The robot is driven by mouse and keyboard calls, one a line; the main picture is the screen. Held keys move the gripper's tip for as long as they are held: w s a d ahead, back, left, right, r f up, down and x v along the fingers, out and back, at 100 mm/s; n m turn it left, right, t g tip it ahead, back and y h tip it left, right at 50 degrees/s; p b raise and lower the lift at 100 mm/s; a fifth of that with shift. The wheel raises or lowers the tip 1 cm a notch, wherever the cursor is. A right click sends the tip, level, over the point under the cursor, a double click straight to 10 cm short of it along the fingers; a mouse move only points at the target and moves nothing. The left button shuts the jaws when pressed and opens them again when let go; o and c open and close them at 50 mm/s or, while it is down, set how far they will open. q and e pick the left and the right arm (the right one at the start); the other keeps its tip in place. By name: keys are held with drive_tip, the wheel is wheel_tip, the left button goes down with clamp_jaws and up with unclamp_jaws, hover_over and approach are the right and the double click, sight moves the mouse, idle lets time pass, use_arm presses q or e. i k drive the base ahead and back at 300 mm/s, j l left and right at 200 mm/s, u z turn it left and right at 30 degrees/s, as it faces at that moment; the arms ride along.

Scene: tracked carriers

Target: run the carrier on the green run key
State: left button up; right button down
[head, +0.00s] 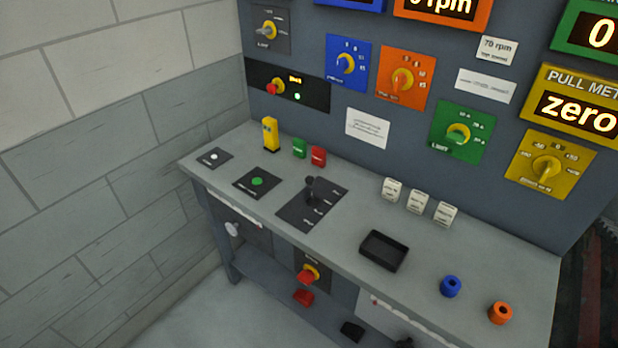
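A small green block (299,148) with faint lettering stands at the back of the grey bench, beside a similar red block (318,156). I cannot read the letters, so I cannot tell if it is the run key. A round green button (257,182) sits on a black plate nearer the front left. A black lever (310,188) rises from a dark labelled plate in the middle of the bench. The carrier itself cannot be made out. Neither of my grippers is in view.
The grey bench (345,232) also holds a yellow upright block (270,134), a black tray (384,251), several white tags, a blue ring (450,286) and an orange ring (500,313). Coloured dial panels and lit displays fill the back wall. A block wall closes the left.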

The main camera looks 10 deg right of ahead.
sight(256, 180)
drive_tip(key=i+j+z, duration=0.1)
drive_tip(key=z, duration=0.25)
drive_tip(key=i+j+z, duration=0.1)
drive_tip(key=z, duration=0.3)
drive_tip(key=i+j+z, duration=0.1)
drive_tip(key=j, duration=0.3)
drive_tip(key=i+j+z, duration=0.1)
drive_tip(key=j, duration=0.25)
drive_tip(key=i+j, duration=0.2)
drive_tip(key=j, duration=0.2)
drive_tip(key=i+j+z, duration=0.15)
drive_tip(key=j, duration=0.25)
drive_tip(key=j+z, duration=0.1)
drive_tip(key=j, duration=0.3)
drive_tip(key=i+j, duration=0.15)
drive_tip(key=j, duration=0.25)
drive_tip(key=i+j, duration=0.1)
drive_tip(key=j, duration=0.35)
